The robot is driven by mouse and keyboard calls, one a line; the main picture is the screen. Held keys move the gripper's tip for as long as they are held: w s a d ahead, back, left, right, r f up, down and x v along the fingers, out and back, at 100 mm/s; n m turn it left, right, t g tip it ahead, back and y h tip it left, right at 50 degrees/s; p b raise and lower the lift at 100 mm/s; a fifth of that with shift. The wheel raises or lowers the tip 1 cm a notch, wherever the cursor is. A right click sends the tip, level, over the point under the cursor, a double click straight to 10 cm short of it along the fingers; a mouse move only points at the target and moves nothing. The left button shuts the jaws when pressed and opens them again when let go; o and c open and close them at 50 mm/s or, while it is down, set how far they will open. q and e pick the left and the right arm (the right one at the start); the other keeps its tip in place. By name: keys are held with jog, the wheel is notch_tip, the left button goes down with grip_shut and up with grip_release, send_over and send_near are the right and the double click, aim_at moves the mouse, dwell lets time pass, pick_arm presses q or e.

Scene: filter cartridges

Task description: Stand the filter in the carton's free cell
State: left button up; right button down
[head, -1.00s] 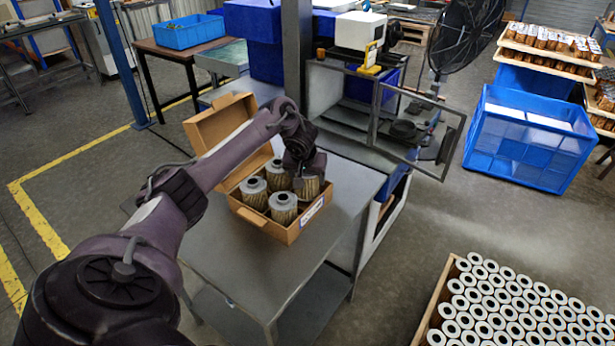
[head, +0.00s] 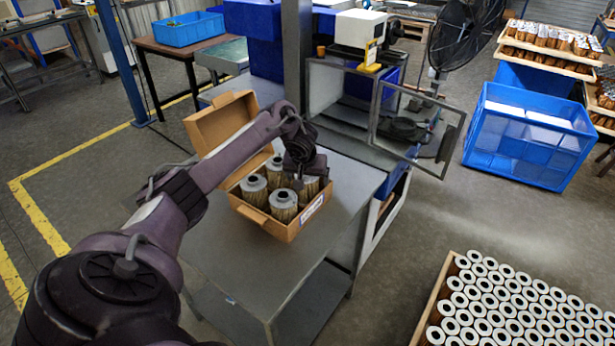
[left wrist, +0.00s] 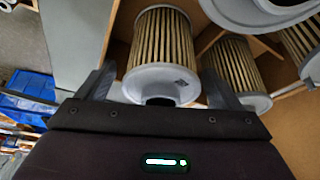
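The open cardboard carton (head: 262,218) stands on the grey table, with several pleated filters with grey end caps upright in its cells. The filter (head: 309,190) at the carton's right side stands in a cell under my left gripper (head: 306,177). In the left wrist view this filter (left wrist: 163,45) is between the two fingers, its grey cap towards the camera. The fingers are spread on either side, with narrow gaps to its sides. Neighbouring filters (left wrist: 235,70) are close by on the right. My right gripper is not in view.
The carton's lid (head: 222,118) stands open at the back left. The grey table (head: 240,270) is bare in front. A machine with an open framed door (head: 420,125) is behind on the right. A crate of many filters (head: 432,322) is at lower right.

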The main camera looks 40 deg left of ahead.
pick_arm(q)
jog(key=shift+r, duration=0.35)
jog(key=v, duration=0.4)
jog(key=shift+w+r, duration=0.15)
jog(key=shift+r, duration=0.25)
jog(key=p+v, duration=0.5)
jog(key=v, duration=0.3)
jog(key=shift+f, duration=0.15)
